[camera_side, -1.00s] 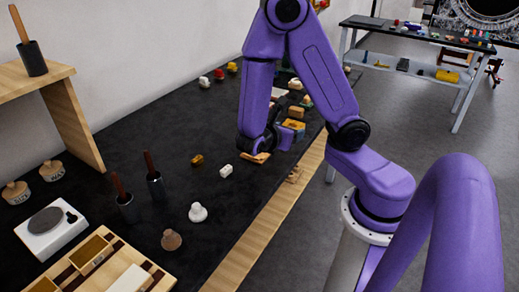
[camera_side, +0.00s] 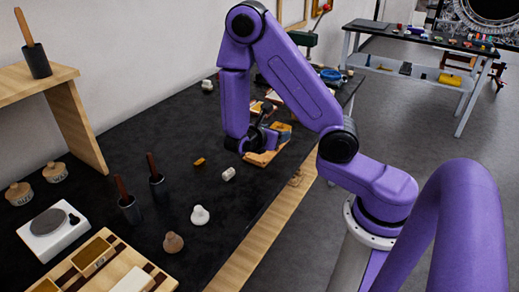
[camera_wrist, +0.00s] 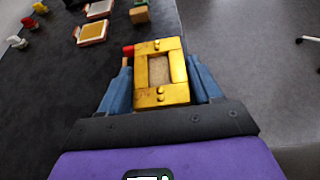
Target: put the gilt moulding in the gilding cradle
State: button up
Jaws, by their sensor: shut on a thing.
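The gilt moulding (camera_wrist: 161,97) is a gold, frame-like piece with a brown recess in its middle and small knobs at both ends. In the wrist view it lies between the blue fingers of my gripper (camera_wrist: 161,80), which is shut on it. In the side view my gripper (camera_side: 262,146) is low over the dark bench, with a tan-gold piece (camera_side: 264,158) at its fingers. Whether that piece touches the bench is unclear. I cannot pick out the gilding cradle with certainty.
In the wrist view, orange-and-white trays (camera_wrist: 92,32) and a wooden block (camera_wrist: 139,14) lie beyond, and a red piece (camera_wrist: 127,50) is close left. In the side view a white piece (camera_side: 229,174) and a small amber piece (camera_side: 199,162) lie left of my gripper.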

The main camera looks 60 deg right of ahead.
jog(key=w+f, duration=0.2)
jog(key=w+d+f, duration=0.1)
jog(key=w+f, duration=0.1)
jog(key=w+d+f, duration=0.1)
jog(key=w+f, duration=0.1)
jog(key=shift+w+d+f, duration=0.2)
jog(key=shift+d+f, duration=0.05)
jog(key=shift+f, duration=0.1)
jog(key=shift+w+f, duration=0.1)
jog(key=shift+f, duration=1.5)
jog(key=shift+f, duration=0.15)
jog(key=o, duration=1.1)
jog(key=shift+c, duration=0.2)
